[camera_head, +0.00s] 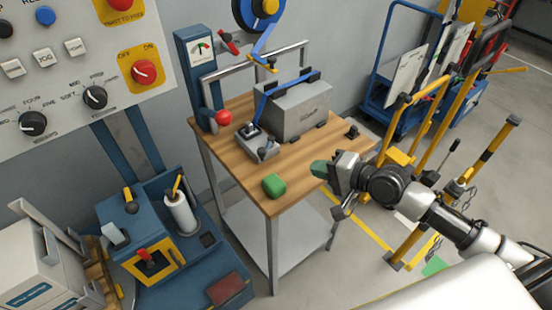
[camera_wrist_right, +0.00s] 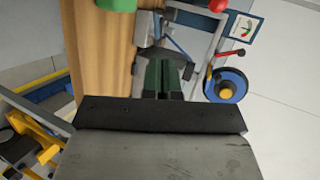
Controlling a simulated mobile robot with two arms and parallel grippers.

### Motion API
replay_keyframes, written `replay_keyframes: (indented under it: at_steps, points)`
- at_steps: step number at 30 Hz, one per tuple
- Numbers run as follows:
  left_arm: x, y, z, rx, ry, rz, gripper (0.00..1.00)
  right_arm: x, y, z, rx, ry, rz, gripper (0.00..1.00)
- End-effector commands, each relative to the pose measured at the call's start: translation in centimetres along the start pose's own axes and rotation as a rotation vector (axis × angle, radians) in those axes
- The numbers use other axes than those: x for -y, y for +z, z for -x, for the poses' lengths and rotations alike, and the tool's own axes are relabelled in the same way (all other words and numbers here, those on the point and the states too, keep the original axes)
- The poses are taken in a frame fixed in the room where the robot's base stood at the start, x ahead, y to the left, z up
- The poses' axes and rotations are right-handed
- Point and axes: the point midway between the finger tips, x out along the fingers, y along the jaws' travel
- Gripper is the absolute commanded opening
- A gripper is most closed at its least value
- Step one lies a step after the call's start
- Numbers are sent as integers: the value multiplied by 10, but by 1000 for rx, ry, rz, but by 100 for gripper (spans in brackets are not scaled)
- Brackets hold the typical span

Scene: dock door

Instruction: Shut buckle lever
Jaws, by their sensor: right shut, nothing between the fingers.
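A small grey buckle (camera_head: 264,150) sits on the wooden table in front of a grey case. Its dark lever (camera_head: 250,130) seems to stand up from the buckle body, but it is too small to be sure of its angle. A blue strap (camera_head: 264,104) runs over the case toward the buckle. My right gripper (camera_head: 319,168) is above the table's right front part, apart from the buckle and to its right. Its green fingers also show in the right wrist view (camera_wrist_right: 164,78), closed together and empty. My left gripper is not in view.
The wooden table (camera_head: 240,165) also bears the grey case (camera_head: 298,110), a green block (camera_head: 274,185) and a red ball knob (camera_head: 223,117) at the left. A metal rail and a blue reel (camera_head: 259,8) stand behind. Yellow posts and carts are at the right.

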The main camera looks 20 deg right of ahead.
Motion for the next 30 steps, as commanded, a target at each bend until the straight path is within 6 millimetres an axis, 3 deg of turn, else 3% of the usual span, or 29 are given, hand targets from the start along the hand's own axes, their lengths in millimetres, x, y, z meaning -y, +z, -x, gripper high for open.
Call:
replay_keyframes:
  at_steps: [14,19,30]
  points:
    - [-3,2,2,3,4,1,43,4,2,-4,7,-5,-8,0]
    - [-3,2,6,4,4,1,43,6,2,-29,7,-8,-9,0]
    - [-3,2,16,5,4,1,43,8,3,-106,7,-7,-7,0]
